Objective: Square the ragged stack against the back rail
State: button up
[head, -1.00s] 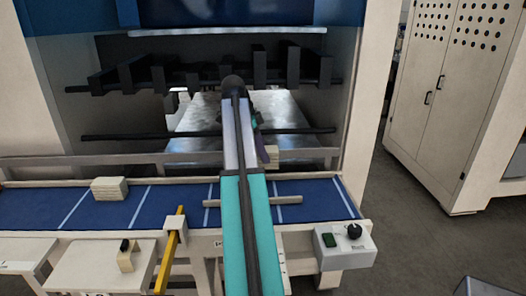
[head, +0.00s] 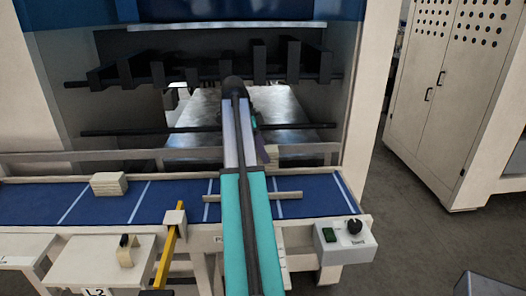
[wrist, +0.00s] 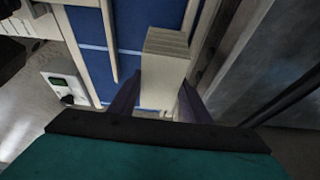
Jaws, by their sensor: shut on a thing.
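A cream, layered stack (wrist: 165,62) stands between the two purple fingers of my gripper (wrist: 157,100) in the wrist view. The gripper is shut on it. In the head view my arm hides most of this stack, and a small cream part (head: 272,155) shows just right of the arm, at the back rail (head: 180,157). The rail runs along the far edge of the blue belt (head: 325,200). Whether the stack touches the rail is hard to tell. A second cream stack (head: 109,184) with uneven layers sits on the belt at the left, apart from my gripper.
A yellow lever (head: 168,255) and a control box (head: 345,240) with a black knob stand at the front edge. Dark machine bars (head: 205,73) hang behind the rail. The belt between the left stack and my arm is clear.

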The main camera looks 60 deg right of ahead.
jog(key=shift+f+b, duration=1.3)
jog(key=shift+f, duration=2.15)
jog(key=shift+s+a+f, duration=0.1)
jog(key=shift+s+a, duration=0.35)
jog(key=shift+a, duration=0.2)
dwell(1.6)
jog(key=o, duration=1.2)
jog(key=v, duration=0.9)
jog(key=shift+s+b, duration=0.1)
jog(key=shift+b, duration=0.3)
jog(key=shift+p+v, duration=2.4)
